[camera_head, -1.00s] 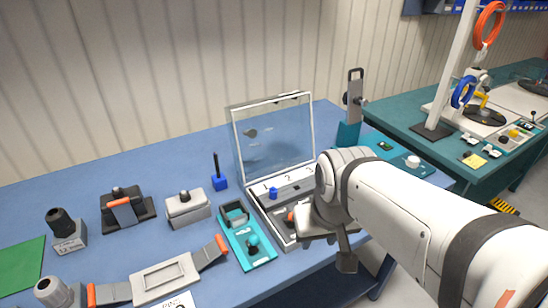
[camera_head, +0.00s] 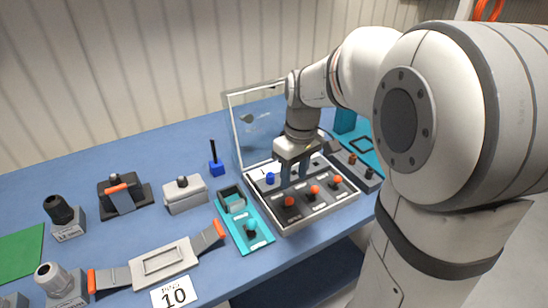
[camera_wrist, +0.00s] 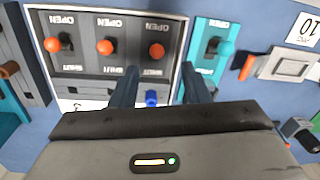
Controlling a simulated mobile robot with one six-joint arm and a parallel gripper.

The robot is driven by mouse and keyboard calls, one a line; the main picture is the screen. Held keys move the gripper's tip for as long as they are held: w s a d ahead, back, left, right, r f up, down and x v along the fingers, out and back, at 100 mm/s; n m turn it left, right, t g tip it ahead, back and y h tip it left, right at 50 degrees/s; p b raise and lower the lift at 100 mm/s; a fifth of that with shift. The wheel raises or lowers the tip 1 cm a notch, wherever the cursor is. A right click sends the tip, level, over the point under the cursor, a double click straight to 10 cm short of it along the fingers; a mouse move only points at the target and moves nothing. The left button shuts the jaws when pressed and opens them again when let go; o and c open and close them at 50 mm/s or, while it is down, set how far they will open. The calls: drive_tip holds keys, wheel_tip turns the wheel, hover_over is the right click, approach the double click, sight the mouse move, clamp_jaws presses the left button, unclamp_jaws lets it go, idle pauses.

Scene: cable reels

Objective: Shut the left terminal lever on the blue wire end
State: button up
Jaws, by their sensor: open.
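The left lever (camera_head: 289,201) is at the right of the row in the wrist view (camera_wrist: 157,50). Its knob lies between the OPEN and SHUT labels; I cannot tell its exact setting. The blue wire end (camera_head: 270,178) stands at the back left of the box, behind that lever. It also shows in the wrist view (camera_wrist: 151,98), partly hidden by my gripper body. My gripper (camera_head: 294,181) is open, fingers pointing down over the back of the panel. In the wrist view its fingers (camera_wrist: 160,86) appear either side of the blue end.
The box's clear lid (camera_head: 229,124) stands open behind my gripper. A teal tray with a lever (camera_head: 252,227) is close on the left. A dark unit with brown knobs (camera_head: 366,180) stands close on the right. A grey block (camera_head: 185,196) is farther left.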

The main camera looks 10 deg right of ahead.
sight(290, 198)
drive_tip(key=shift+w+f+n, duration=0.3)
drive_tip(key=shift+w+f, duration=0.15)
drive_tip(key=shift+w, duration=0.2)
drive_tip(key=f, duration=0.7)
drive_tip(key=shift+s+a+f, duration=0.15)
drive_tip(key=shift+s+a, duration=0.05)
drive_tip(key=shift+a, duration=0.05)
drive_tip(key=shift+c, duration=0.5)
clamp_jaws()
